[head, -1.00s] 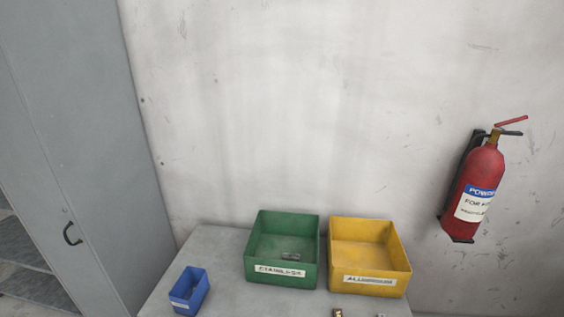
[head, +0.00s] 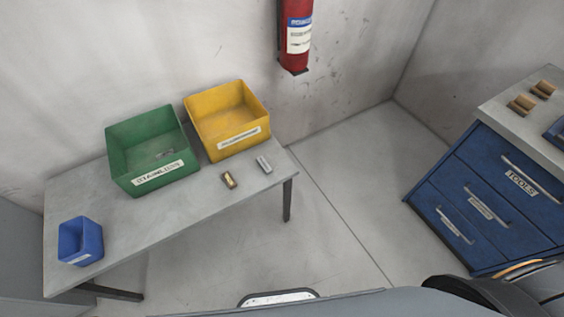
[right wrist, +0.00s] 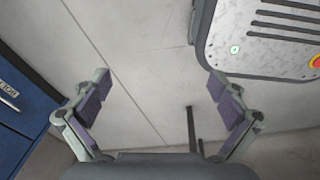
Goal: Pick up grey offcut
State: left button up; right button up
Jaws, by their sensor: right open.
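A small grey offcut (head: 264,164) lies on the grey table (head: 215,195) near its right end, in front of the yellow bin. A brass-coloured piece (head: 229,180) lies to its left. Another grey piece (head: 165,153) lies inside the green bin. My right gripper (right wrist: 162,98) is open and empty in the right wrist view, over bare floor and away from the table top. My left gripper is not in view.
A green bin (head: 120,158) labelled stainless, a yellow bin (head: 205,140) and a small blue bin (head: 88,240) stand on the table. A blue drawer cabinet (head: 470,190) stands at right, with brass-coloured pieces (head: 522,104) on top. Floor between is clear.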

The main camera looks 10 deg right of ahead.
aim_at(263, 163)
jog(key=u, duration=0.75)
jog(key=l+u, duration=0.75)
jog(key=l, duration=0.25)
jog(key=l+u, duration=0.4)
jog(key=k+l, duration=0.05)
jog(key=l, duration=0.05)
